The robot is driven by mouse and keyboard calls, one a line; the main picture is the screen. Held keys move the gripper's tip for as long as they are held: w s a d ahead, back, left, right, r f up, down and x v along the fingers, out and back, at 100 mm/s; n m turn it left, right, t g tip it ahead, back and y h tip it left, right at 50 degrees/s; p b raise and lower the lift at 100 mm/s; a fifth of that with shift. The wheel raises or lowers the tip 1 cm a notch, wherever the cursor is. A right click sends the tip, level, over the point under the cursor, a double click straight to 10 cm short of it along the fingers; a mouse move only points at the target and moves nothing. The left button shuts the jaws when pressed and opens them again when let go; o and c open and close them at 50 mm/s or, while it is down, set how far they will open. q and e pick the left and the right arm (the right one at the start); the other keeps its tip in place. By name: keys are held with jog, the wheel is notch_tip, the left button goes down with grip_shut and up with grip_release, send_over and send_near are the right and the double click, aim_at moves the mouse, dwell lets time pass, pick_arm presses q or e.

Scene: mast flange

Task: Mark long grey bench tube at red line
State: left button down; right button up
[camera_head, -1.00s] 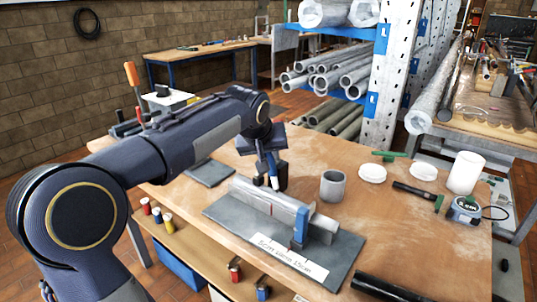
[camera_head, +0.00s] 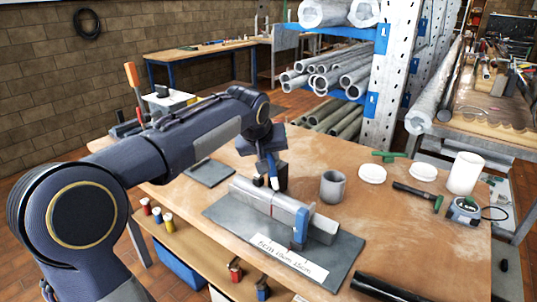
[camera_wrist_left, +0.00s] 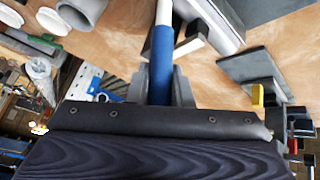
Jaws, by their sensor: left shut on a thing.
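A grey bench tube (camera_head: 252,193) lies in a grey fixture on a dark plate (camera_head: 232,222). A thin red line (camera_head: 272,208) shows on the front of the fixture. A blue clamp-like piece (camera_head: 300,228) stands near its right end. My left gripper (camera_head: 270,162) is behind the tube, shut on a blue and white marker (camera_head: 273,178) that points down. The marker (camera_wrist_left: 162,60) also shows in the left wrist view, between the fingers of the gripper (camera_wrist_left: 161,78). I cannot tell whether its tip touches the tube. My right gripper is not in view.
A grey cup (camera_head: 333,186), white lids (camera_head: 372,174), a white cylinder (camera_head: 466,172) and a tape measure (camera_head: 463,209) stand on the bench (camera_head: 395,235) to the right. A black tube (camera_head: 388,288) lies at the front edge. A white scale strip (camera_head: 290,258) lies on the plate.

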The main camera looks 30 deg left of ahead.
pick_arm(q)
jog(key=shift+r+p, duration=2.8)
jog(key=shift+r, duration=0.65)
